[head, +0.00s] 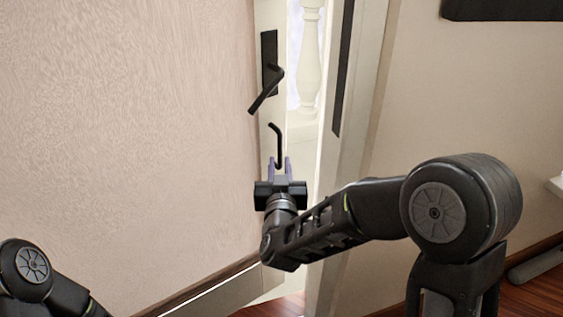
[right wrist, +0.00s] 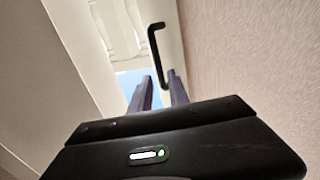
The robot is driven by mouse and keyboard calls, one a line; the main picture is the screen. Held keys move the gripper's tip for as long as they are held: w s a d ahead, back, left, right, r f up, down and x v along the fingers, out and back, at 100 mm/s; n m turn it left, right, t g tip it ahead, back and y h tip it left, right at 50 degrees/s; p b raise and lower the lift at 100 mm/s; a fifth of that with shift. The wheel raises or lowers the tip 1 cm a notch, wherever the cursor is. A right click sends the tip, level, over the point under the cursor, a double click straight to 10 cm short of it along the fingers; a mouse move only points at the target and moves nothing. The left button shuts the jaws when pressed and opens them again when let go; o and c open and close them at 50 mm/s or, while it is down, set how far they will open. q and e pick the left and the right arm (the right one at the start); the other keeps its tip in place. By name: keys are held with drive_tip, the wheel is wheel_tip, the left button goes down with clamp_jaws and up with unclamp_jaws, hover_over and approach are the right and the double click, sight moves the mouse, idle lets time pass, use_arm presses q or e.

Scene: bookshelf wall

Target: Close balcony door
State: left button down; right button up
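The balcony door (head: 150,120) is the large beige panel at the left of the head view. It stands ajar, with a gap between its pale edge and the white door frame (head: 343,165). A black lever handle (head: 268,85) sits near its edge. Below it is a thin black hooked handle (head: 277,140), also seen in the right wrist view (right wrist: 154,50). My right gripper (head: 280,160) is open, its purple fingers apart around the lower end of the hooked handle in the picture; contact cannot be told. My left gripper is out of view; only its arm shows.
Through the gap a white balcony baluster (head: 310,55) shows. The frame carries a dark vertical strip (head: 344,70). A beige wall (head: 480,90) stands to the right, with a dark object (head: 500,8) at its top. Wooden floor (head: 545,290) shows below.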

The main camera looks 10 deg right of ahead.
sight(280, 148)
drive_tip(key=shift+r, duration=0.25)
drive_tip(key=shift+b+x, duration=0.3)
drive_tip(key=shift+x, duration=3.65)
drive_tip(key=shift+f, duration=0.1)
drive_tip(key=shift+c, duration=0.3)
clamp_jaws()
